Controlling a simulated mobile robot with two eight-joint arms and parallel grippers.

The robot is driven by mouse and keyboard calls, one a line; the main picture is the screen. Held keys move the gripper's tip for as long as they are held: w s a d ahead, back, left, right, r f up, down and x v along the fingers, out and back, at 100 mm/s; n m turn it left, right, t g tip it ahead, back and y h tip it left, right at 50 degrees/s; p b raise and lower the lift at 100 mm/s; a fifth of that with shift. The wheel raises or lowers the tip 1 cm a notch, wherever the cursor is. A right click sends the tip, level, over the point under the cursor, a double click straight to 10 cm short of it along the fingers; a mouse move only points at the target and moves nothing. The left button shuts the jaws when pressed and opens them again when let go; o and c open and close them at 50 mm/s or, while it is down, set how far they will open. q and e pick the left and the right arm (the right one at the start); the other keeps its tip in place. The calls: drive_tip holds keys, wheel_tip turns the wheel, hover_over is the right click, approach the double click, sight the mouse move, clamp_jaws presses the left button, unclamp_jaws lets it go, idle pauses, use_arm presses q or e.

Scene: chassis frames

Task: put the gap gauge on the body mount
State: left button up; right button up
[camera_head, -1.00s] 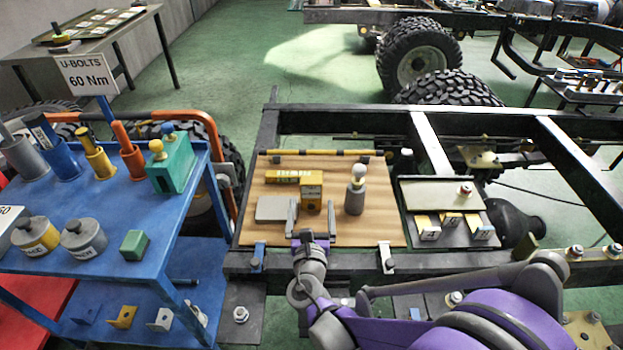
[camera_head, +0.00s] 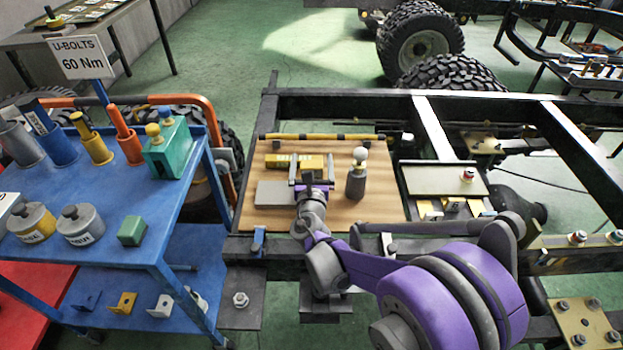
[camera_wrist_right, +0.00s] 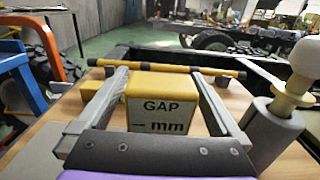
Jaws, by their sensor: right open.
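The gap gauge, a yellow block marked "GAP" and "mm" (camera_wrist_right: 162,106), stands on the wooden board, with a yellow bar (camera_head: 283,162) extending to its left. My right gripper (camera_head: 311,170) is open, its two grey fingers on either side of the gauge block. In the right wrist view, a gap shows between the block and each finger, and it is not gripped. The gripper hides much of the block in the head view. Gold plates sit on the chassis frame at the right (camera_head: 585,322) and further back (camera_head: 484,146); I cannot tell which is the body mount. My left gripper is not in view.
A grey cylinder with a pale ball top (camera_head: 357,183) stands close right of the gripper. A grey flat block (camera_head: 274,193) lies left. A black-and-yellow rod (camera_head: 325,137) runs behind.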

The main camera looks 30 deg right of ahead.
clamp_jaws()
idle(0.5)
